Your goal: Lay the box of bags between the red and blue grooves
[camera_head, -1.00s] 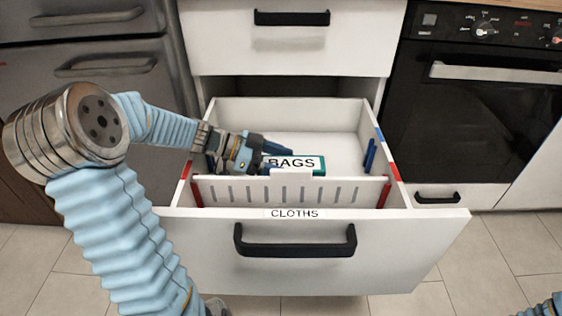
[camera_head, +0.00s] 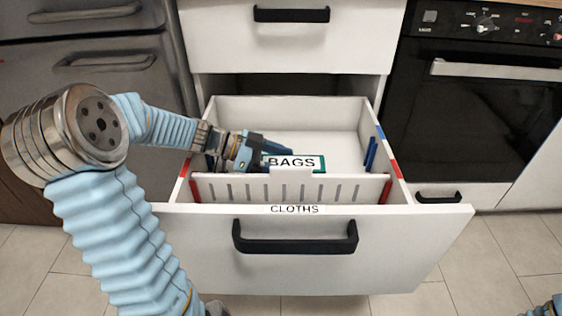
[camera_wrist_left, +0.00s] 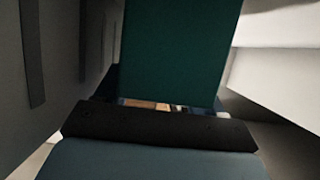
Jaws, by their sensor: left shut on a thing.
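The teal box of bags (camera_head: 322,163), with a white BAGS label, is inside the open drawer (camera_head: 400,236), behind the slotted white divider (camera_head: 230,189). My left gripper (camera_head: 276,154) is shut on the box; its green side fills the upper middle of the left wrist view (camera_wrist_left: 178,50). The divider stands at the red grooves (camera_head: 386,190) near the drawer front. A blue groove (camera_head: 370,154) shows on the right wall, farther back. The divider hides the box's lower part, so I cannot tell whether it touches the drawer floor.
The drawer front has a CLOTHS label (camera_head: 296,209) and a black handle (camera_head: 295,237). A closed drawer (camera_head: 290,45) is above. A black oven (camera_head: 480,120) stands to the right. The drawer floor behind the box is clear.

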